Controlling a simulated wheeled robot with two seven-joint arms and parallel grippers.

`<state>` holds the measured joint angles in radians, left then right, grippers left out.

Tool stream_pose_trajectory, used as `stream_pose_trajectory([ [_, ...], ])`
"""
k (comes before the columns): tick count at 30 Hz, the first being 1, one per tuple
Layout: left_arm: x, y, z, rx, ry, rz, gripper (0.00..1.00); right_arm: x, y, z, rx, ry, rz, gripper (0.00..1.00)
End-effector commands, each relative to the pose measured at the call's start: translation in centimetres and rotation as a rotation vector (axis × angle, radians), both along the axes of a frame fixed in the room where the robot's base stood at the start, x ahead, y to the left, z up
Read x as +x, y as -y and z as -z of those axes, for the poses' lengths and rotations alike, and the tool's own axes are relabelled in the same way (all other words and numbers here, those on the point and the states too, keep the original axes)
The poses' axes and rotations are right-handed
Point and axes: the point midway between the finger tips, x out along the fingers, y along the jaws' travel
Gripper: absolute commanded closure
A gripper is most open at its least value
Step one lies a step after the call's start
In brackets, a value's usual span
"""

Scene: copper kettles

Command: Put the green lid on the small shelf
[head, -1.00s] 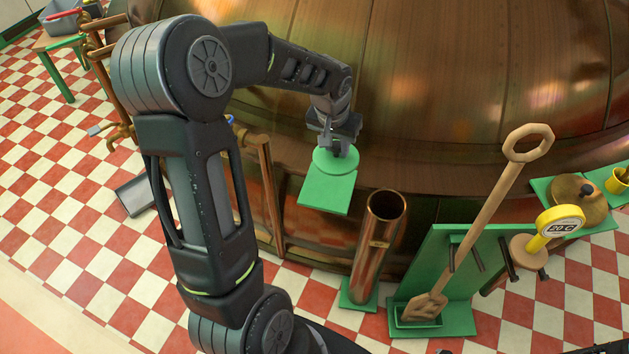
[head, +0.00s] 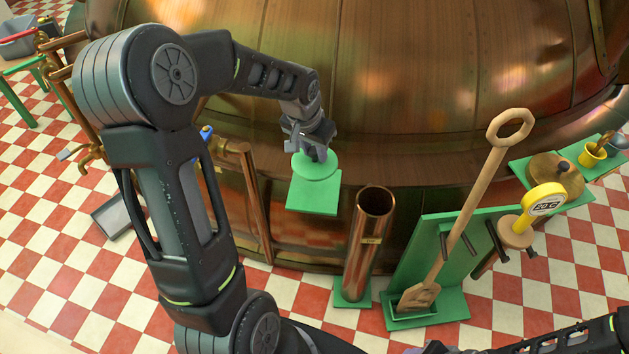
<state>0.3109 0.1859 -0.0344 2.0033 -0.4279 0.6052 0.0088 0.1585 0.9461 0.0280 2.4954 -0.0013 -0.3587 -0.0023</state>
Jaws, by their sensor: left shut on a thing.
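The green lid (head: 316,170) is a round, flat disc. It is over the back part of the small green shelf (head: 313,200), which juts out from the side of the copper kettle. From this angle I cannot tell whether the lid touches the shelf or is slightly above it. My left gripper (head: 316,154) comes down from above and is shut on the lid at its top; its fingers hide the grip. My right arm shows along the bottom right edge, with its gripper (head: 436,348) only partly in view at the bottom edge.
A copper tube (head: 368,245) stands right of the shelf. Further right are a green rack (head: 450,265) with a wooden paddle (head: 467,215) and a yellow gauge (head: 543,200). Copper pipes (head: 252,195) run to the left. The large kettle (head: 420,120) fills the back.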

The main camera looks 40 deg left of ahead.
Motion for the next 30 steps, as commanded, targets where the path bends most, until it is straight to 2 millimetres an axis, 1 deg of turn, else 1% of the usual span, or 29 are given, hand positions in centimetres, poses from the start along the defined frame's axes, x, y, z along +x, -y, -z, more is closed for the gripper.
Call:
stream_pose_trajectory([
  [1, -0.1, 0.0, 1.1, -0.001, -0.004, 0.000, 1.00, 0.0, 0.0, 0.1, 0.000, 0.000, 0.000, 0.64],
  [3, -0.1, 0.0, 2.4, -0.001, -0.004, 0.000, 1.00, 0.0, 0.0, 0.2, 0.000, 0.000, 0.000, 0.64],
  [7, -0.1, 0.0, 4.5, -0.001, -0.003, 0.000, 1.00, 0.0, 0.0, 0.4, 0.000, 0.000, 0.000, 0.64],
  [10, 0.0, 0.0, 5.1, 0.000, -0.001, 0.000, 1.00, 0.0, 0.0, 0.4, 0.000, 0.000, 0.000, 0.64],
  [19, 0.0, 0.0, 5.3, 0.000, 0.000, 0.000, 1.00, 0.0, 0.0, 0.4, 0.000, 0.000, 0.000, 0.64],
  [27, 0.0, 0.0, 8.6, -0.001, -0.002, 0.001, 1.00, 0.0, 0.0, 0.7, 0.000, 0.000, 0.000, 0.64],
  [30, 0.0, 0.0, 8.9, 0.000, 0.000, 0.001, 1.00, 0.0, 0.0, 0.7, 0.000, 0.000, 0.000, 0.64],
])
